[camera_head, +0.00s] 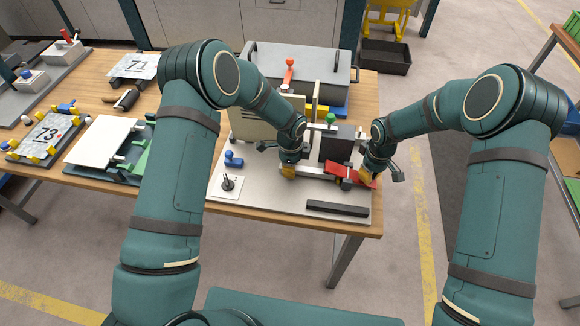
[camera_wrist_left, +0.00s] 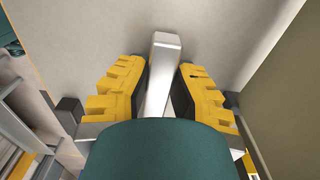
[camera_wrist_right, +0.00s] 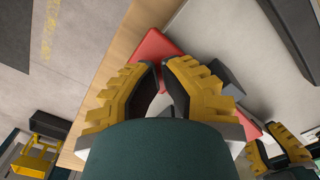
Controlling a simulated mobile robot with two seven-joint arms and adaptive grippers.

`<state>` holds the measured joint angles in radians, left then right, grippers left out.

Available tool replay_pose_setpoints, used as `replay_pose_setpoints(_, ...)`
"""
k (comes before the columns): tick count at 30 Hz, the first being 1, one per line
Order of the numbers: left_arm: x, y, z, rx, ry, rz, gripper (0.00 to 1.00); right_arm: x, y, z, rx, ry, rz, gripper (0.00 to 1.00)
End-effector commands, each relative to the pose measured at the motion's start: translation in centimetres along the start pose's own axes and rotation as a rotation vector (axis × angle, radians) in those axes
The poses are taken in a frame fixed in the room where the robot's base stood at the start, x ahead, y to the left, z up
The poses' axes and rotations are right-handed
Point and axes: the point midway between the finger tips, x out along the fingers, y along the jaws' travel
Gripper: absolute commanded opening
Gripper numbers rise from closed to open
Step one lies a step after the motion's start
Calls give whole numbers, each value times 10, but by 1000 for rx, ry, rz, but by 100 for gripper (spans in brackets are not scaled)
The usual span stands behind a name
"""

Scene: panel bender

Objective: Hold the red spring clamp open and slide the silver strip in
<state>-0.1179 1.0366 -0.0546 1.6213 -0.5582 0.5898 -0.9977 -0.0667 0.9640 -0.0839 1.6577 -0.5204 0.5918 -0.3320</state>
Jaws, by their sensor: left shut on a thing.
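The silver strip (camera_wrist_left: 163,75) stands between the yellow fingers of my left gripper (camera_wrist_left: 160,72), which is shut on it; its end sticks out past the fingertips. In the head view my left gripper (camera_head: 288,171) is left of the red spring clamp (camera_head: 338,169) on the pale board. My right gripper (camera_head: 368,175) is at the clamp's right end. In the right wrist view red clamp parts (camera_wrist_right: 153,48) show beyond the fingertips of my right gripper (camera_wrist_right: 163,64). Those tips are close together; their grip on the red part is unclear. The clamp's mouth is partly hidden.
A black bar (camera_head: 338,208) lies at the board's front. A dark block (camera_head: 338,144) and a green knob (camera_head: 331,118) stand behind the clamp. A small blue part (camera_head: 233,160) and a black knob (camera_head: 228,183) sit at left. A grey lidded box (camera_head: 300,65) is behind.

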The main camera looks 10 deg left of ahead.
Motion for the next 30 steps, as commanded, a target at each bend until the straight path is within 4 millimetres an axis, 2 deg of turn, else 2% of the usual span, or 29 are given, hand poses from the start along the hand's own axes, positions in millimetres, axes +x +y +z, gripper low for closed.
replay_pose_setpoints(11,4,0,0,0,0,0,0,2,-1,1,0,-3,-2,0)
replay_pose_setpoints(12,4,0,0,0,0,0,34,2,-1,1,0,-3,-2,0)
replay_pose_setpoints(13,4,0,0,0,0,0,45,2,-1,1,0,-3,-2,0)
replay_pose_setpoints(14,4,0,0,0,0,0,48,2,-1,1,0,-3,-2,0)
replay_pose_setpoints(23,3,0,0,0,0,0,48,2,-1,1,0,-3,-2,0)
replay_pose_setpoints(30,-8,0,0,0,0,-2,48,2,-1,1,0,-3,-2,0)
